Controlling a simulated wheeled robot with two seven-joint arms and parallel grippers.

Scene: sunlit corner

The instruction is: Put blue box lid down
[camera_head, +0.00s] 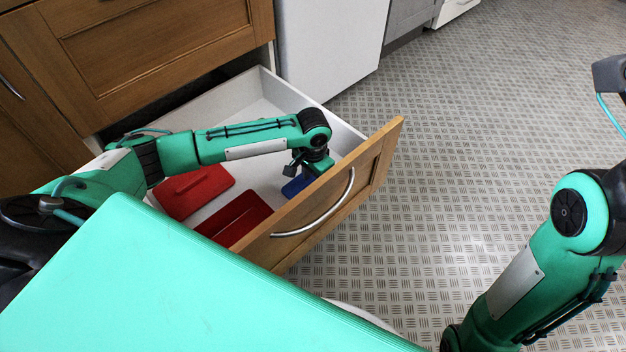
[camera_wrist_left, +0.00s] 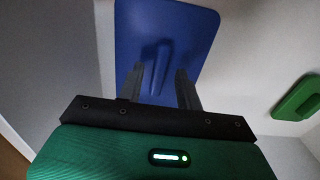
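The blue box lid (camera_wrist_left: 190,35) lies flat in the open drawer, its raised handle (camera_wrist_left: 157,75) facing my left wrist camera. My left gripper (camera_wrist_left: 161,75) is open, with one finger on each side of the handle and a visible gap beside it. In the head view the left gripper (camera_head: 292,168) points down into the drawer near its front panel. Only part of the blue lid (camera_head: 296,186) shows there, the rest hidden by the gripper and drawer front. Whether the fingers touch the lid is unclear. My right gripper is out of view.
The drawer (camera_head: 345,131) has a wooden front with a curved metal handle (camera_head: 318,210). A green lid (camera_wrist_left: 298,98) lies at the right in the wrist view. The patterned floor beyond is clear.

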